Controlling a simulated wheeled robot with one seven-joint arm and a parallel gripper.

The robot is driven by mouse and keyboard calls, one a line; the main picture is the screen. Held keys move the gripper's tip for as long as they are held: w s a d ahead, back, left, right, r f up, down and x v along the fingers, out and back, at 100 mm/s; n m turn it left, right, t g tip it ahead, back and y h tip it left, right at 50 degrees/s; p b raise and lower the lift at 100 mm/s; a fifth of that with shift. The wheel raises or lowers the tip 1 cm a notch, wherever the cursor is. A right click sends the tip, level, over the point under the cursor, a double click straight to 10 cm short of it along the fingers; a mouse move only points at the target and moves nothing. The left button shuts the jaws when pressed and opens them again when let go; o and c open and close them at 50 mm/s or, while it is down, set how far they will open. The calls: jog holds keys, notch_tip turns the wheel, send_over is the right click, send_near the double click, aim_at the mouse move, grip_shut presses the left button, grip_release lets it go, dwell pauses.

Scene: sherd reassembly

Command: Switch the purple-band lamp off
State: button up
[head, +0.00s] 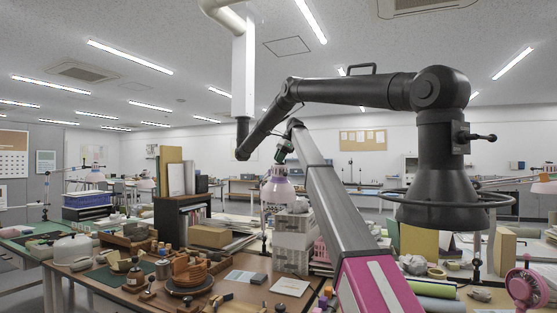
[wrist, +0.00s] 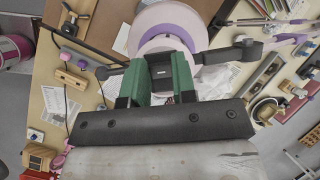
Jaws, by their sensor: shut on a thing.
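The purple-band lamp (wrist: 172,22) shows in the wrist view as a pale round shade with a purple ring, just beyond my gripper. In the head view a lilac lamp shade (head: 278,190) hangs directly below my gripper (head: 284,148). In the wrist view my gripper (wrist: 160,74) has its green fingers closed on a dark part at the lamp's head, next to the shade. A dark lamp joint (wrist: 238,52) reaches to the right from there. The fingers partly hide the held part. I cannot tell whether the lamp is lit.
A black extraction arm (head: 438,140) with a ringed hood hangs in the right foreground. White boxes (head: 292,232) stand below the lamp. A cluttered wooden bench (head: 130,300) with pottery is at left. A pink fan (head: 525,285) stands at right.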

jog(key=o, duration=0.9)
jog(key=shift+d, duration=0.1)
jog(key=shift+o, duration=0.2)
jog(key=shift+r, duration=0.1)
jog(key=v, duration=0.7)
jog(key=shift+r, duration=0.1)
